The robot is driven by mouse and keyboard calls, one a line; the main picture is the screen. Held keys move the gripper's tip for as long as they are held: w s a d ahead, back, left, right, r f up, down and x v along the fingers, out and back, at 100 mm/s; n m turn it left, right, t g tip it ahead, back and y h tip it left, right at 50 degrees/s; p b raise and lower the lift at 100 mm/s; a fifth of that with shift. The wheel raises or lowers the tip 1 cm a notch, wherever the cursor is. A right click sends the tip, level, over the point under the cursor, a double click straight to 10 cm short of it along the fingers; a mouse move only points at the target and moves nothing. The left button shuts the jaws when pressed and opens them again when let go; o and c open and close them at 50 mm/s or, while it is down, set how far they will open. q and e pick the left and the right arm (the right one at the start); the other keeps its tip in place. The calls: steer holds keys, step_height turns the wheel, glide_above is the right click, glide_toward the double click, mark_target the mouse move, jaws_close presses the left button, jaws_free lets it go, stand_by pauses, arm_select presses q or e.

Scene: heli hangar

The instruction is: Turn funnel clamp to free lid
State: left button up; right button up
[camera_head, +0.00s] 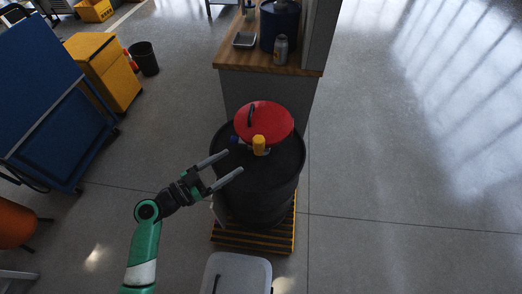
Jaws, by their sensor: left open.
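A black drum (262,205) stands in the middle of the view. A round red lid (273,119) with a dark handle lies at the far side of its top. A small yellow part (258,142), perhaps the clamp, stands at the lid's near edge, with a small blue part (234,139) to its left. My left gripper (233,165) is open and empty. Its two fingers point right over the drum top's left side, apart from the yellow part and below it in the picture. My right gripper does not show.
The drum stands on a yellow and black striped platform (284,240). A wooden-topped bench (262,61) with a can and dark container stands behind it. A light grey bin (237,262) is in front. A blue panel cart (52,95) stands left. The floor at right is clear.

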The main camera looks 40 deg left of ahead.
mark_target(254, 144)
arm_select(q)
steer(key=w, duration=0.8)
steer(key=w+d, duration=0.1)
steer(key=w, duration=0.3)
steer(key=shift+r, duration=0.2)
jaws_close()
